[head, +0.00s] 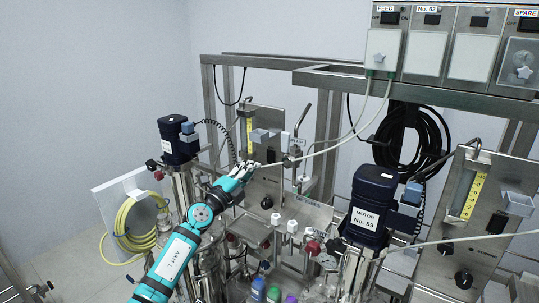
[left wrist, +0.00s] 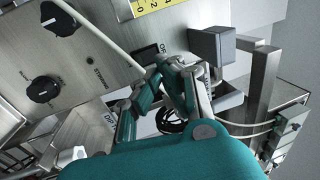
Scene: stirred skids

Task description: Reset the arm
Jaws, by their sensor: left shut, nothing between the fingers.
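My left arm, teal with a white label, reaches in from the bottom of the head view. My left gripper (head: 250,166) is at its end, in front of the steel control panel (head: 266,120) of the left skid. In the left wrist view my left gripper (left wrist: 176,70) has its fingertips together, with nothing seen between them. The panel's black knobs (left wrist: 43,90) and the word STIRRING show at the left of that view. I cannot tell whether the fingertips touch the panel. My right gripper is in neither view.
A dark blue motor (head: 178,140) stands left of my arm, and the motor labelled No. 59 (head: 372,207) right of it. A thin pale hose (head: 345,135) passes close to the gripper. Coloured-cap bottles (head: 258,288) stand below. Open wall space lies at far left.

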